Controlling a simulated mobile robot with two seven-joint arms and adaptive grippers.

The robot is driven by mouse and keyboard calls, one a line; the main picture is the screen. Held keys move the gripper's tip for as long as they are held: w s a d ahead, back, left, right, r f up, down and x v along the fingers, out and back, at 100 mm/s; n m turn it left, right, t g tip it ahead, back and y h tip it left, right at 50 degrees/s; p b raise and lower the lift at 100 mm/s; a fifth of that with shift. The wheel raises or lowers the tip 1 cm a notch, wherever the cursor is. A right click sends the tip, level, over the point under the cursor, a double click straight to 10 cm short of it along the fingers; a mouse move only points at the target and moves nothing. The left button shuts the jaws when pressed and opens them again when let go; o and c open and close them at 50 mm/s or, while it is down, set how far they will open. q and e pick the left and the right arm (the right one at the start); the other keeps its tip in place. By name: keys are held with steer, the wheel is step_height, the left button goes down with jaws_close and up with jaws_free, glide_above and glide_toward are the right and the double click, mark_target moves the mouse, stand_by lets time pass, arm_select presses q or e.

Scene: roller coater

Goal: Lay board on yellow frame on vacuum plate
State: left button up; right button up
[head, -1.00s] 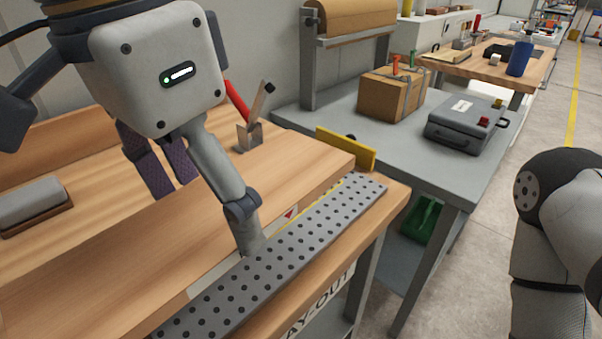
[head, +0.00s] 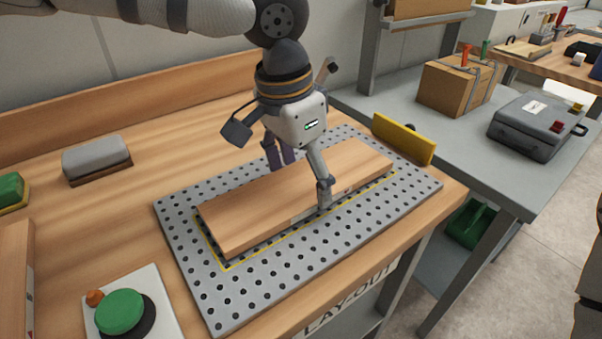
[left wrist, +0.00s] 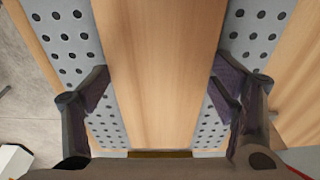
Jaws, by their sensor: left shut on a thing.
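The wooden board (head: 255,205) is long and light brown. In the head view it lies over the yellow frame (head: 240,265), a thin outline on the grey perforated vacuum plate (head: 225,310). The yellow line shows along the board's front and right; the back part is hidden. My left gripper (head: 303,180) is shut across the board's width, fingers on both long sides. In the left wrist view the board (left wrist: 160,70) runs between the fingers, with the plate's holes on both sides. I cannot tell whether the board rests fully on the plate. My right gripper is not in view.
A yellow stop (head: 403,138) stands at the plate's right end. A green button (head: 120,312) on a white panel and a grey-topped block (head: 97,158) are at left. A side table (head: 490,165) holds a cardboard box (head: 455,85) and a grey case (head: 535,125).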

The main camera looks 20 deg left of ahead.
mark_target(291, 188)
arm_select(q)
steer(key=shift+f, duration=0.1)
steer(key=shift+f, duration=0.1)
steer(key=o, duration=1.5)
steer(key=shift+o, duration=0.2)
step_height(291, 188, up, 12)
steer(key=s+a, duration=0.1)
steer(key=shift+s, duration=0.25)
